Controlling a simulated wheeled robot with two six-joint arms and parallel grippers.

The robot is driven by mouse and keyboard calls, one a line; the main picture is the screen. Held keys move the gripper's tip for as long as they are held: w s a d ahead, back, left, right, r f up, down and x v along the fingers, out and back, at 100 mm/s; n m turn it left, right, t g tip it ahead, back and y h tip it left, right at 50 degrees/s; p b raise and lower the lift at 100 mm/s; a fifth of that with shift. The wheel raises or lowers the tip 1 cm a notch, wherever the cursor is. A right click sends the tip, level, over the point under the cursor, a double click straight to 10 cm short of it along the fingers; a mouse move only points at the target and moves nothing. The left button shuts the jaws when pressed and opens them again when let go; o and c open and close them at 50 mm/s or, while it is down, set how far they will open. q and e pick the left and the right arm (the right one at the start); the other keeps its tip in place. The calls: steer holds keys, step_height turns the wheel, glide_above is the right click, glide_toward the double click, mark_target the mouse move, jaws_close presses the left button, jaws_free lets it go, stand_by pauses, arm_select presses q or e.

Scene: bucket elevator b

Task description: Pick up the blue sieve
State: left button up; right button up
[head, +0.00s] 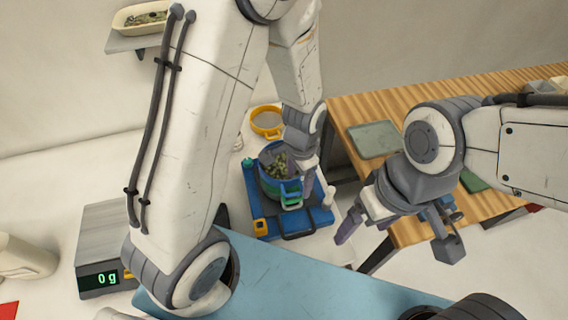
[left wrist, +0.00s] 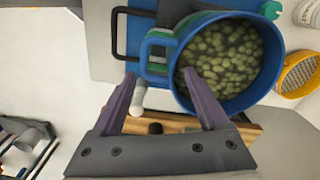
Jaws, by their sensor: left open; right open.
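The blue sieve (head: 270,187) is a round blue vessel full of green lumps, standing on a blue machine base (head: 262,228). In the left wrist view the blue sieve (left wrist: 232,103) has a blue and green handle at its left side. My left gripper (head: 297,180) is open. Its fingertips (left wrist: 160,78) lie on either side of the handle in the picture; I cannot tell whether they touch it. My arm hides part of the sieve in the head view. My right gripper (head: 395,238) is open and empty, to the right of the base near the wooden table.
A yellow sieve (head: 267,123) lies behind the base. A scale (head: 103,279) reading 0 g stands at the left. The wooden table (head: 415,112) at the right holds a green-grey tray (head: 375,139). A shelf with a dish (head: 142,18) is at the upper left.

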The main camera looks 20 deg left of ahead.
arm_select(q)
steer(key=shift+f, duration=0.7)
jaws_close()
steer(key=shift+r, duration=0.1)
